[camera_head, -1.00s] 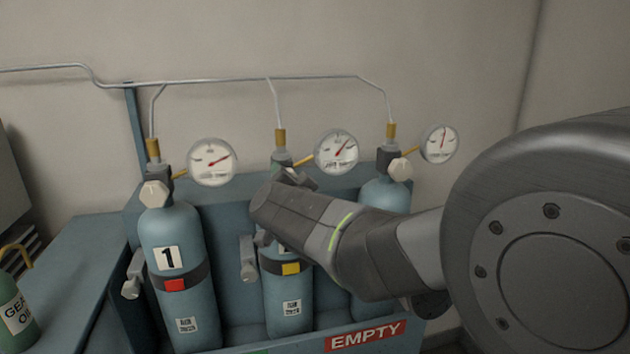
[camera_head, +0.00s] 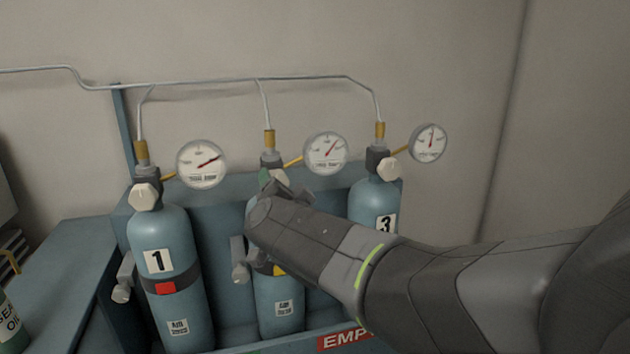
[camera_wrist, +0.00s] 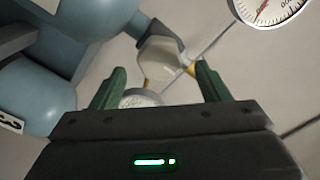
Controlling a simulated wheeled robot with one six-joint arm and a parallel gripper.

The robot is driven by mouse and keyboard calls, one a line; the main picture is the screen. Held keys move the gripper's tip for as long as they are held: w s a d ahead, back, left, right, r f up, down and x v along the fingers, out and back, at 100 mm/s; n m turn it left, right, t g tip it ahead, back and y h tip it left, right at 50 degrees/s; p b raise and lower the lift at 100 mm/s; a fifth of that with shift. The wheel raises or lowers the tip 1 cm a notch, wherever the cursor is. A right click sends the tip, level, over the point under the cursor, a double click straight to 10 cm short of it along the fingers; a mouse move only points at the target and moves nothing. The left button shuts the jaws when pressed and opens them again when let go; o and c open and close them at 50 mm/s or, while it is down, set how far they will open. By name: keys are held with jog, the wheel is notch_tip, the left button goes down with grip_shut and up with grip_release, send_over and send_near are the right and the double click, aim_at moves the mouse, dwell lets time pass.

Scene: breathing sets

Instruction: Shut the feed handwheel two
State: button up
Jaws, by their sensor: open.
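The middle cylinder (camera_head: 281,318) stands between cylinders 1 and 3; my arm hides its number and upper body. In the wrist view a pale faceted handwheel (camera_wrist: 160,62) lies ahead of my gripper (camera_wrist: 158,80), around the gap between the two green fingertips. The fingers are apart and do not visibly grip it. I cannot tell how deep the wheel sits between them. The middle gauge (camera_head: 326,152) is right of the valve.
Cylinder 1 (camera_head: 172,235) with its handwheel (camera_head: 145,196) is on the left, and cylinder 3 (camera_head: 372,199) with its handwheel (camera_head: 387,168) on the right. Gauges (camera_head: 201,163) (camera_head: 429,142) and a thin pipe (camera_head: 220,81) run above. A red sign (camera_head: 338,338) is on the rack's front.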

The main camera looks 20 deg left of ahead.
jog(key=p+v, duration=0.2)
jog(key=v, duration=0.7)
jog(key=b+x, duration=0.2)
jog(key=x, duration=1.1)
jog(key=shift+w+a+b, duration=0.25)
jog(key=shift+w+b, duration=0.05)
jog(key=shift+b, duration=0.05)
jog(key=shift+s+d, duration=0.1)
